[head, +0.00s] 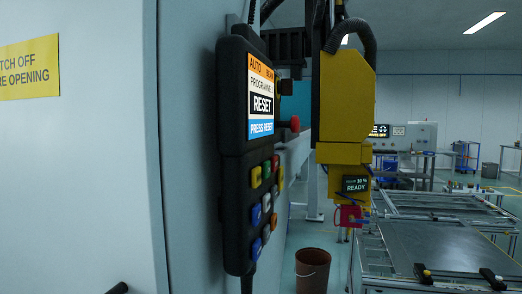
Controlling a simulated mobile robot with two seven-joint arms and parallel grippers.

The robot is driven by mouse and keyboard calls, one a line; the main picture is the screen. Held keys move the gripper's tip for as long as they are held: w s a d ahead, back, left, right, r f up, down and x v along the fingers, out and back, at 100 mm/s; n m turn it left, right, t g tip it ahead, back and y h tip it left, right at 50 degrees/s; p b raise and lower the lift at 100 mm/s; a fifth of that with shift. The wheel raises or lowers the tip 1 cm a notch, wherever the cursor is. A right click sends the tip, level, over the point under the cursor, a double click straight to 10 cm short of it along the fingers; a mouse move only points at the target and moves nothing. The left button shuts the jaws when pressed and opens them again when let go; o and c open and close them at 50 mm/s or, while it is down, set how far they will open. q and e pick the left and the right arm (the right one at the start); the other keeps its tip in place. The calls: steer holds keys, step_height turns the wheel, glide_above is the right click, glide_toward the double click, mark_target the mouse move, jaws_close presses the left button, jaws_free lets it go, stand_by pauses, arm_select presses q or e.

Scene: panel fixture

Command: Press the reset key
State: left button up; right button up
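A black control pendant (232,150) hangs upright beside the wall panel, seen at a steep angle. Its screen (261,98) reads AUTO, PROGRAMME, RESET and, on a blue band, PRESS RESET. Below the screen is a keypad with several coloured keys, including a yellow key (256,177) and blue keys (256,215). The key labels are too small to read, so I cannot tell which key is reset. A red knob (294,124) sticks out on the pendant's right side. Neither of my grippers can be made out in this view.
A pale panel with a yellow warning sign (29,68) fills the left. A dark rounded piece (118,288) shows at the bottom edge, unclear. A yellow machine head (346,97) with a READY display hangs to the right. A brown bin (312,272) and a work table (440,246) stand beyond.

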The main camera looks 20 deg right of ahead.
steer(key=shift+c, duration=0.3)
jaws_close()
stand_by(1.6)
